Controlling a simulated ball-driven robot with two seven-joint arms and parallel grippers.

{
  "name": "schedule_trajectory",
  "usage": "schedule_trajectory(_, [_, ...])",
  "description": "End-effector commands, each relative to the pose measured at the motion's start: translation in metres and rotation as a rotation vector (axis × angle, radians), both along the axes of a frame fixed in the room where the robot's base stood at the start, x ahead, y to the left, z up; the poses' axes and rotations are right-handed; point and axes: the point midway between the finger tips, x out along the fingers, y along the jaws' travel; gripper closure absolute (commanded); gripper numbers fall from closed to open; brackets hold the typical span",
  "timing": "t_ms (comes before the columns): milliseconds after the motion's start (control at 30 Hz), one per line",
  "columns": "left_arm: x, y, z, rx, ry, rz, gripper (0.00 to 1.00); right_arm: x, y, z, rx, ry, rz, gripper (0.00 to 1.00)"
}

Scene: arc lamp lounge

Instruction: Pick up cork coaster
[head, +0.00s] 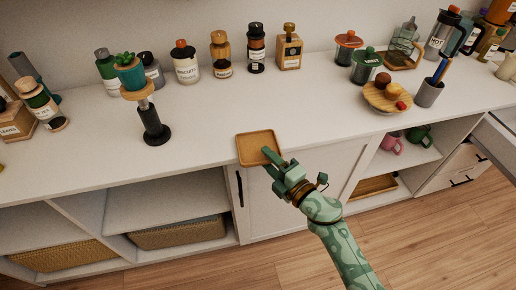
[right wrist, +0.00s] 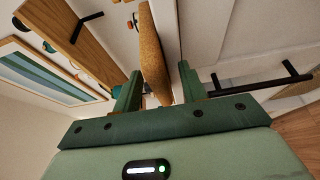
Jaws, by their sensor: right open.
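The cork coaster (head: 257,147) is a square tan piece with a raised rim at the front edge of the white counter, partly over the edge. In the right wrist view the coaster (right wrist: 153,55) shows nearly edge-on, between the two fingers. My right gripper (head: 272,160) is at the coaster's front right corner, and its fingertips overlap that corner in the head view. The right gripper (right wrist: 157,88) is open, with a finger on each side of the coaster. I cannot tell whether either finger touches it. My left gripper is not in view.
Jars and bottles (head: 186,65) stand along the back. A lamp-like stand with a plant (head: 152,122) is to the left, a round wooden board (head: 386,102) to the right. The counter around the coaster is clear. A dark cabinet handle (head: 239,188) sits just below.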

Motion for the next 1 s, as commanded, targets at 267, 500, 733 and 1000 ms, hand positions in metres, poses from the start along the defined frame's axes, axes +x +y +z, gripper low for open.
schedule_trajectory(267, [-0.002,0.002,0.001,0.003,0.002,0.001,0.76,0.000,0.000,0.001,0.000,0.000,0.000,0.80])
schedule_trajectory(500, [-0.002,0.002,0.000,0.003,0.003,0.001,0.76,0.000,0.000,0.001,0.001,-0.001,0.000,1.00])
schedule_trajectory(733, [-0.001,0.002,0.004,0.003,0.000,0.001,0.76,0.000,0.000,0.006,0.000,-0.001,0.000,1.00])
schedule_trajectory(1000, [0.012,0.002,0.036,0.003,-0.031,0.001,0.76,-0.002,-0.006,0.049,-0.003,-0.008,0.000,1.00])
